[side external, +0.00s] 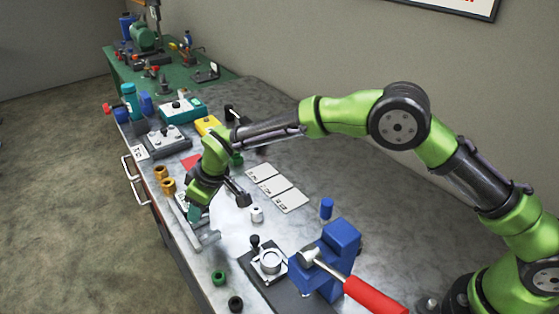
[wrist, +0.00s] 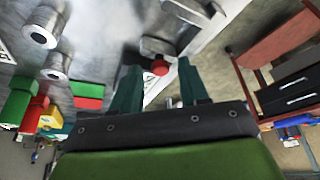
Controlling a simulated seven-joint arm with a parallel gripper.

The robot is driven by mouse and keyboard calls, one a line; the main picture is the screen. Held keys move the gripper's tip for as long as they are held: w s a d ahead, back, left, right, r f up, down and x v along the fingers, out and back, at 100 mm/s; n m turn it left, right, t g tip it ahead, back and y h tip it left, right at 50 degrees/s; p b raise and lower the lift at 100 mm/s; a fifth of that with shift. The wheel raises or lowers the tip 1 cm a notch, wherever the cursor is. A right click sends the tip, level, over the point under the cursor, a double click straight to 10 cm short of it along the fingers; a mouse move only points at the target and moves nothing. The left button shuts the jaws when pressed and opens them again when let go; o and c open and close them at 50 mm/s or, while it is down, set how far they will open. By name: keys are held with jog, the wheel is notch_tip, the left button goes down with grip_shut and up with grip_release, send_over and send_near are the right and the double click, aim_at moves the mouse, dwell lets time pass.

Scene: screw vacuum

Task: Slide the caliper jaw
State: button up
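The caliper (side external: 208,240) is a silver-grey tool lying near the table's left edge in the side view, partly hidden by my gripper (side external: 193,213). In the wrist view a pale beam with dark marks (wrist: 210,28) runs diagonally. A grey block, apparently the sliding jaw (wrist: 157,46), carries a red knob (wrist: 160,67). My gripper's two teal fingers (wrist: 160,85) stand well apart, one on each side of the red knob, with gaps visible. The fingers point down at the caliper. Whether either finger touches the jaw cannot be told.
A small white cylinder (side external: 257,214) and white cards (side external: 278,188) lie behind. The table edge is close in front.

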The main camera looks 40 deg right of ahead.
jog(key=shift+r, duration=0.1)
jog(key=v, duration=1.6)
jog(key=shift+r, duration=0.35)
jog(key=s+d+r+m+t, duration=0.1)
jog(key=s+d+m, duration=0.4)
jog(key=s+d, duration=0.7)
jog(key=s+d+r+m+t, duration=0.2)
jog(key=s+d+m, duration=0.4)
jog(key=s+d, duration=0.7)
jog(key=shift+r+h, duration=0.4)
jog(key=shift+r, duration=0.4)
jog(key=shift+o, duration=0.3)
